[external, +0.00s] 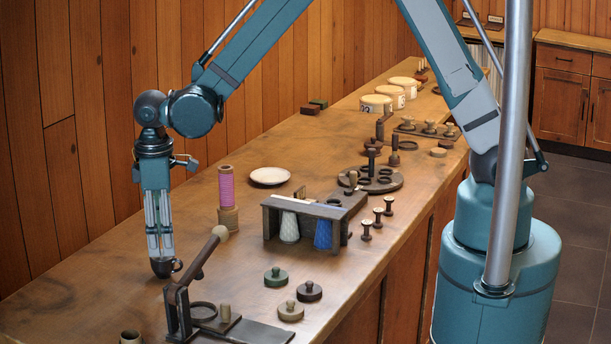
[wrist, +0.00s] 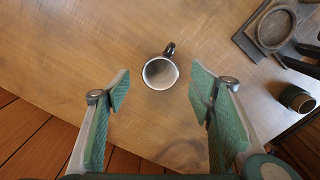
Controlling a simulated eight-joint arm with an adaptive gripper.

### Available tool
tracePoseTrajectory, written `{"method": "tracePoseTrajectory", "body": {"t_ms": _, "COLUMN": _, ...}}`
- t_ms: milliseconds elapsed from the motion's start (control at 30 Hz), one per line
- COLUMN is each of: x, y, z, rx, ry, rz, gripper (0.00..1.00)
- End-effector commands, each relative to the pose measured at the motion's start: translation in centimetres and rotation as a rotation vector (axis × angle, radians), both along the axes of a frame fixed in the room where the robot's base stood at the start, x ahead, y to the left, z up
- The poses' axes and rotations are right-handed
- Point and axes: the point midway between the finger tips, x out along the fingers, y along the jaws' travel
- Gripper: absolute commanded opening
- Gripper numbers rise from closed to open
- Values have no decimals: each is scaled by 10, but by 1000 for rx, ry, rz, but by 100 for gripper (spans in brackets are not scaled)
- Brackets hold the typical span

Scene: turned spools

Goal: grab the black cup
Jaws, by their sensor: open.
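The black cup (external: 161,270) stands on the wooden counter near its left end in the external view. In the wrist view my gripper (wrist: 161,88) is open and empty, with one finger to each side of the cup and visible gaps.
A dark lever press (external: 190,305) stands close to the right of the cup. A small jar (external: 131,337) is at the front edge. A pink spool (external: 227,188) stands behind to the right. Lidded knobs, including a green one (external: 276,277), lie farther right. Bare counter surrounds the cup.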

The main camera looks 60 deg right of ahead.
Motion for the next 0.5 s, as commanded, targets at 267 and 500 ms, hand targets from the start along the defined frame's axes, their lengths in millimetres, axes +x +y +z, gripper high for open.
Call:
{"method": "tracePoseTrajectory", "body": {"t_ms": 267, "x": 0, "y": 0, "z": -6, "rx": 0, "ry": 0, "rz": 0, "gripper": 54}}
{"method": "tracePoseTrajectory", "body": {"t_ms": 500, "x": 0, "y": 0, "z": -28, "rx": 0, "ry": 0, "rz": 0, "gripper": 54}}
